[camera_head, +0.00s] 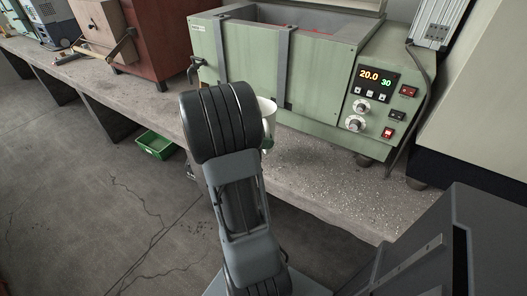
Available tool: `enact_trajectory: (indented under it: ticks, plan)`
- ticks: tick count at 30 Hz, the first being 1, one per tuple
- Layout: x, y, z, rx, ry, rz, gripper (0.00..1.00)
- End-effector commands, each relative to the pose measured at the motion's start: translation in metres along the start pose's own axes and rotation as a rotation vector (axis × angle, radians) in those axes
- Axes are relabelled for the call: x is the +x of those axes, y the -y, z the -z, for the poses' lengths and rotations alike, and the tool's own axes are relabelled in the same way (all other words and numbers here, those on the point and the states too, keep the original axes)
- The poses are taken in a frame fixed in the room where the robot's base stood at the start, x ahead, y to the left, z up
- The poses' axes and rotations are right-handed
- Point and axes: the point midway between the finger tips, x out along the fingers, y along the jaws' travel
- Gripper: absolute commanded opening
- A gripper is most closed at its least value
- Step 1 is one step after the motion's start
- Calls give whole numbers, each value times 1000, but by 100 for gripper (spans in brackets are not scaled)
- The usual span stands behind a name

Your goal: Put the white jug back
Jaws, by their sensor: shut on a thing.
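The white jug (267,112) shows only in part, just right of my arm's dark rounded joint and in front of the green machine. My arm hides its left side and most of its lower part. My gripper is hidden behind my own arm, so its fingers and its hold on the jug cannot be seen. I cannot tell whether the jug touches the bench (315,180) or is held above it.
A green water bath (330,75) with a lit display stands on the concrete bench behind the jug. A reddish-brown cabinet (150,40) stands to the left. A green crate (155,145) is on the floor below. The bench front right of the jug is clear.

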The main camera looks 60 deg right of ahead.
Motion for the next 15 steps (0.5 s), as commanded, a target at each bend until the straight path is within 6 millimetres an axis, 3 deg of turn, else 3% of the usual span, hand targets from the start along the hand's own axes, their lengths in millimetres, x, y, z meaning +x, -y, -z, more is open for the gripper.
enact_trajectory:
  ticks: [15]
  plan:
    - [9,-17,29,0,2,0,0]
